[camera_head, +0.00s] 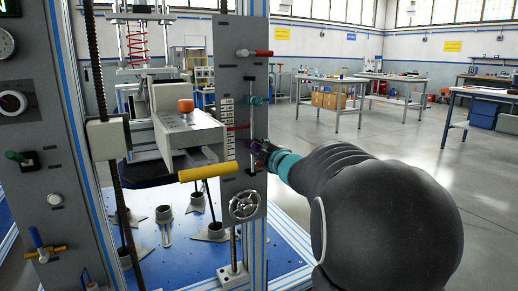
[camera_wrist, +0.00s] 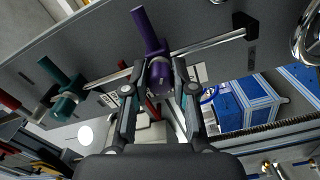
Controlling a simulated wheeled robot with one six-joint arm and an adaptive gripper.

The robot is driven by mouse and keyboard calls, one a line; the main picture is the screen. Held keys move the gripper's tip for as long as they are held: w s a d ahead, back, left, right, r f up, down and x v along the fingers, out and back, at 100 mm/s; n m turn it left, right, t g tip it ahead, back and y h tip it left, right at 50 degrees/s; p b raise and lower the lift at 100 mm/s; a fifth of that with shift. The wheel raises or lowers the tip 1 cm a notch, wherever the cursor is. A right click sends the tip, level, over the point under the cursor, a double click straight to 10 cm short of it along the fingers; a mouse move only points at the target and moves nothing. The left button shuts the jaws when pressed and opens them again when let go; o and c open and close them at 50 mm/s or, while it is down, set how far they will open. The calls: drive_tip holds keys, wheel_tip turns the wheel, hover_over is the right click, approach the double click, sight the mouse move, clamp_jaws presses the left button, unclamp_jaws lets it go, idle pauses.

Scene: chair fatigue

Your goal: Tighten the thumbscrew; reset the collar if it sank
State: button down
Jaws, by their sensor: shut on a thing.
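A purple collar sits on a bright metal rod (camera_wrist: 212,41) on a grey panel. In the wrist view its purple peg (camera_wrist: 147,29) points up, and its round purple thumbscrew (camera_wrist: 161,77) faces me. My gripper (camera_wrist: 160,80) is shut on this thumbscrew, one finger on each side. In the head view my gripper (camera_head: 259,148) reaches the rod from the right, and the purple collar is small and partly hidden. A teal collar (camera_wrist: 66,102) with its own peg sits farther along the same rod, and higher up in the head view (camera_head: 254,100).
A red-handled lever (camera_head: 254,53) is above on the panel. A yellow bar (camera_head: 208,172) and a handwheel (camera_head: 244,205) stick out below left of my gripper. A blue base plate (camera_head: 180,250) lies beneath. Open floor (camera_head: 400,150) and workbenches are to the right.

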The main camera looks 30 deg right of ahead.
drive_tip(key=c, duration=0.9)
unclamp_jaws()
drive_tip(key=shift+c, duration=0.2)
drive_tip(key=shift+s, duration=0.1)
drive_tip(key=s, duration=1.1)
drive_tip(key=shift+s+d, duration=0.2)
drive_tip(key=shift+s, duration=0.2)
